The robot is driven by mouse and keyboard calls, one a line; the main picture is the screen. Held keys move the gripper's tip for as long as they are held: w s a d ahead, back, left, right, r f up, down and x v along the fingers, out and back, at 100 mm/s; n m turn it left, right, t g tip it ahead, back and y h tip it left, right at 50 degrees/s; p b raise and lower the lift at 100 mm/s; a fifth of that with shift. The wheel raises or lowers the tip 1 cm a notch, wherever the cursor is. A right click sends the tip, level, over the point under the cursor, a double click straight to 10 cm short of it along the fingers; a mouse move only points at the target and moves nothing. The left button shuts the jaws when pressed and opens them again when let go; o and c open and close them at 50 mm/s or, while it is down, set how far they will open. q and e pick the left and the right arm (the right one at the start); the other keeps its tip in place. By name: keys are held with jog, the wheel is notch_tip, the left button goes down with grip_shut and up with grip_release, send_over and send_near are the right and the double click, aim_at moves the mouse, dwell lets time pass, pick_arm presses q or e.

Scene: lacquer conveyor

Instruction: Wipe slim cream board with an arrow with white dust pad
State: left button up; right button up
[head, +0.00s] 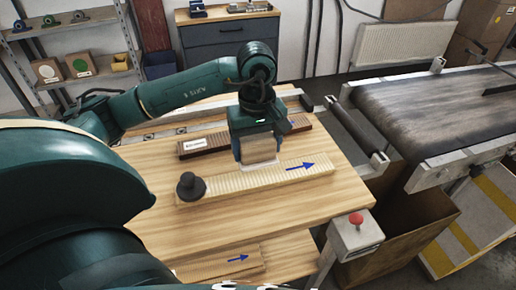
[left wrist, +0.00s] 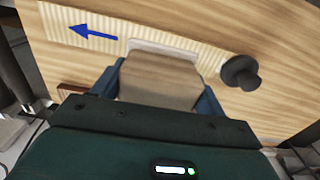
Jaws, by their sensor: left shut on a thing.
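The slim cream board (head: 225,186) is finely ribbed and lies on the wooden table. It has a blue arrow near its right end and a black knob at its left end in the head view. In the left wrist view the board (left wrist: 60,32) shows its arrow at the upper left. My left gripper (head: 257,155) is shut on the white dust pad (head: 259,150), a tan block with a white underside. The pad (left wrist: 158,80) is at the board's middle, between knob and arrow; its white edge appears to touch the board. My right gripper is not in view.
A dark brown board (head: 215,142) with a white label lies behind the cream one. Another arrow board (head: 215,266) lies lower at the front. A post with a red button (head: 356,219) stands at the table's right corner, with a conveyor (head: 425,105) beyond. The table front is clear.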

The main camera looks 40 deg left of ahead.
pick_arm(q)
jog(key=shift+r+p, duration=0.4)
jog(key=shift+r, duration=0.8)
